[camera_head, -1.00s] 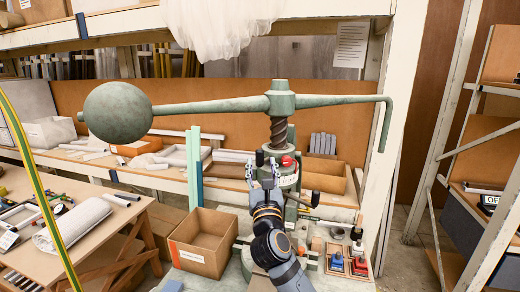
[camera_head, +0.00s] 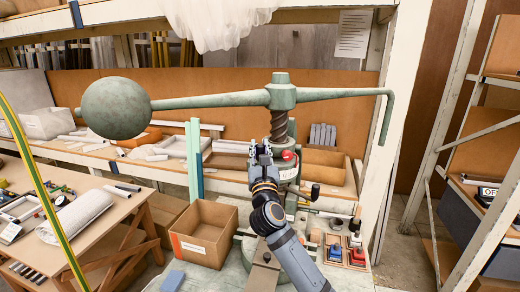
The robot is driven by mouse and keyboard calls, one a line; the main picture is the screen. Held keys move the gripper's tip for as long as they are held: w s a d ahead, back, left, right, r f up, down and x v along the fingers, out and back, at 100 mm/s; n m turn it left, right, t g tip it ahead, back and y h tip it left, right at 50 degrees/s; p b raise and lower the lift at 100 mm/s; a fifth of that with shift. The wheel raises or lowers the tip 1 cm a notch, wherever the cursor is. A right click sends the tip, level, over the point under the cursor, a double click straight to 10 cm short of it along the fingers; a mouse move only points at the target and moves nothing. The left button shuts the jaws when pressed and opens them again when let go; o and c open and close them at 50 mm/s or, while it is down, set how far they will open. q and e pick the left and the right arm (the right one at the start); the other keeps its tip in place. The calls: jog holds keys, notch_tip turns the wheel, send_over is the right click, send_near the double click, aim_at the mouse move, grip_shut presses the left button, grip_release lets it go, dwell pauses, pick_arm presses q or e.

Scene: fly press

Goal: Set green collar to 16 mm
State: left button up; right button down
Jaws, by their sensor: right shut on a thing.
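The fly press has a green lever arm (camera_head: 335,97) with a ball weight (camera_head: 116,108) at its left end, on top of a brown threaded screw (camera_head: 279,125). The green press head (camera_head: 289,170) stands below the screw, with a red part (camera_head: 288,155) at its top. My right gripper (camera_head: 260,150) is at the lower left of the screw, just above the press head. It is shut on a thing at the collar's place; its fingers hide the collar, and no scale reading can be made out. My left gripper is not in view.
An open cardboard box (camera_head: 204,236) stands left of my right arm. Small red and blue items (camera_head: 335,249) stand right of the press. A side table (camera_head: 90,240) at left holds a white roll (camera_head: 69,218).

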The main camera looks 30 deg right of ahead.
jog(key=shift+w+a+m+g+h+b, duration=0.15)
jog(key=shift+w+m+g+h+b, duration=0.45)
jog(key=shift+h, duration=0.5)
jog(key=shift+w, duration=0.8)
jog(key=c, duration=1.5)
grip_release()
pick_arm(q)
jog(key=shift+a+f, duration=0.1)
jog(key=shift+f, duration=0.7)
pick_arm(e)
jog(key=o, duration=0.4)
jog(key=shift+s+a, duration=0.1)
jog(key=shift+a, duration=0.1)
jog(key=v, duration=0.7)
jog(key=shift+s+a, duration=0.15)
jog(key=shift+a, duration=0.05)
